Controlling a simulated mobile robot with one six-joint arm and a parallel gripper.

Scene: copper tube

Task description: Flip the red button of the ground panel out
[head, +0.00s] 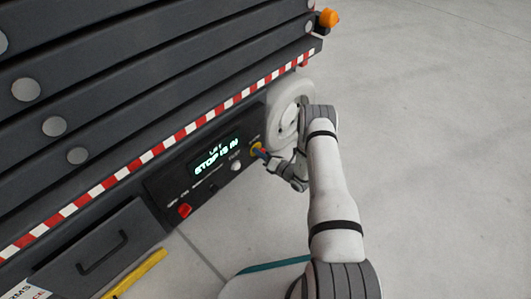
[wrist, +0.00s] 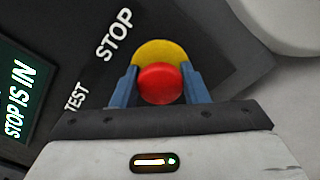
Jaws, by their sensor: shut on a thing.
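The red button (wrist: 160,84) sits in front of a yellow round plate (wrist: 158,51) beside the word STOP in the wrist view. The blue fingers of my gripper (wrist: 158,88) stand on both sides of the red button and are shut on it. In the head view my gripper (head: 262,153) reaches the right end of the ground panel (head: 163,192), where the yellow plate (head: 255,147) shows beside it. The panel's display (head: 216,157) reads STOP IS IN. The button is mostly hidden by the fingers in the head view.
A red switch (head: 184,210) is at the panel's lower left and a light knob (head: 236,166) is near the display. A white wheel (head: 289,112) stands close behind my arm. A drawer (head: 104,250) and yellow bar (head: 136,274) are lower left. Open floor (head: 440,140) lies right.

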